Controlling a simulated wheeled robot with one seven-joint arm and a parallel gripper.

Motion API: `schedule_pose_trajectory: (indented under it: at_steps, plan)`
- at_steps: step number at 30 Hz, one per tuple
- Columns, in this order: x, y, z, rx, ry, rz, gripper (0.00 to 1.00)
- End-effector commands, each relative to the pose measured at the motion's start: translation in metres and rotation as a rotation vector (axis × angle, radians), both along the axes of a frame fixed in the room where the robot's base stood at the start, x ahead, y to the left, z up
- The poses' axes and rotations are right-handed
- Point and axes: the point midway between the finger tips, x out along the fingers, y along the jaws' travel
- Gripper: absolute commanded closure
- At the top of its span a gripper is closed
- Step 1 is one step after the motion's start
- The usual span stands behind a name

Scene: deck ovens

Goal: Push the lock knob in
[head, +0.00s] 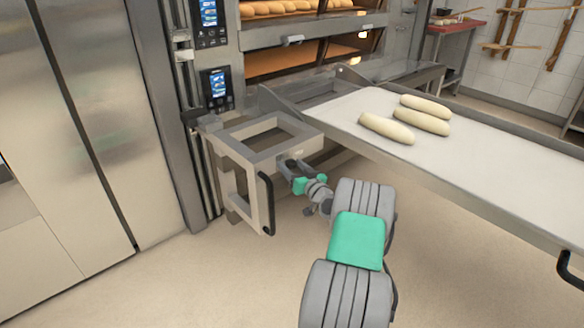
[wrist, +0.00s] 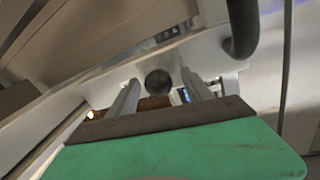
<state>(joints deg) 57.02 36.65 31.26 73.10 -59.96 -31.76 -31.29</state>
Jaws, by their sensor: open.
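The lock knob is a dark round ball (wrist: 158,82) in the middle of the wrist view, against the pale frame of the loader carriage. In the head view a small dark spot (head: 291,163) on the carriage, just past my gripper, looks like the same knob. My gripper (head: 298,178) reaches in below the carriage's top frame. Its two fingers (wrist: 161,90) are open, one on each side of the knob in the wrist view. I cannot tell whether they touch it. The knob's stem is hidden.
A black handle (head: 266,203) hangs on the carriage (head: 232,165) left of my gripper; its dark bar (wrist: 243,28) shows upper right in the wrist view. The loader belt (head: 480,165) with three dough loaves (head: 421,121) stretches to the right. Floor below is clear.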

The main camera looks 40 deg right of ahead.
Motion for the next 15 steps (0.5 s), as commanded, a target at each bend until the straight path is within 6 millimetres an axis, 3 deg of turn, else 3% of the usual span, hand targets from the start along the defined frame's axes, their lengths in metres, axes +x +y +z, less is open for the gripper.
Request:
schedule_pose_trajectory:
  at_steps: [7, 15]
  plan:
    - [-0.008, -0.001, 0.0, 0.003, 0.001, -0.004, 0.41]
    - [-0.06, 0.009, 0.001, 0.002, 0.001, -0.004, 0.41]
